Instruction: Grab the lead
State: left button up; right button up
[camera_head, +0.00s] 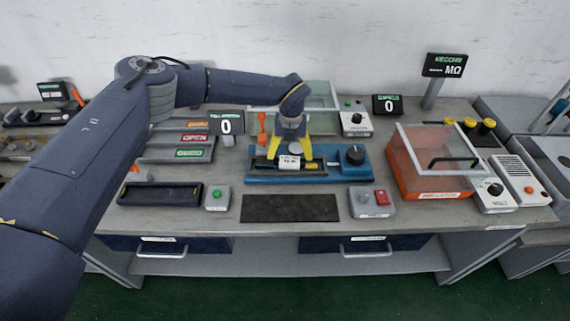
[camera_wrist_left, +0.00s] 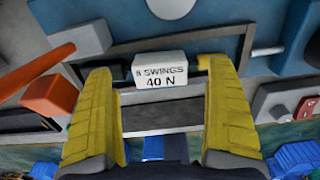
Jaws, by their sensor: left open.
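My left gripper (camera_head: 291,158) points down over a blue machine (camera_head: 318,178) in the middle of the bench. In the left wrist view its two yellow fingers (camera_wrist_left: 160,115) are wide apart with nothing held between them. A white block (camera_wrist_left: 160,74) marked "8 SWINGS 40 N" lies just beyond the fingertips, framed by them; it also shows in the head view (camera_head: 289,163). I cannot make out a lead for certain in either view. My right gripper is not in view.
An orange lever (camera_head: 262,130) stands left of the gripper and a black knob (camera_head: 355,155) sits to its right. A black mat (camera_head: 290,208) lies clear in front. An orange box with a clear lid (camera_head: 440,185) stands at the right.

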pick_arm(q)
jog(key=shift+f, duration=1.4)
jog(key=shift+c, duration=0.4)
jog(key=c, duration=1.2)
